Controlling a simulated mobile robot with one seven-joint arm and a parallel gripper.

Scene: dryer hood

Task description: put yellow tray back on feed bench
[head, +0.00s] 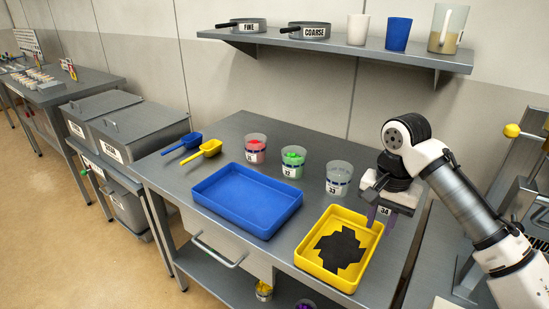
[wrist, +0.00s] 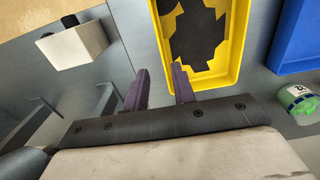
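The yellow tray (head: 312,262) lies flat on the grey bench at its front right, with a black stepped patch (head: 340,249) on its floor. In the wrist view the tray (wrist: 236,62) is ahead of my fingers. My gripper (head: 379,216) is at the tray's back right corner in the head view. Its purple fingers (wrist: 160,88) are apart with nothing seen clamped between them. One finger is over the tray's corner and the other is outside its wall. I cannot tell whether they touch the tray.
A blue tray (head: 246,200) lies left of the yellow one. Labelled cups, including a red one (head: 255,149), a green one (head: 293,161) and a clear one (head: 338,178), stand behind. Blue and yellow scoops (head: 206,149) lie at the back left. A shelf (head: 330,45) hangs above.

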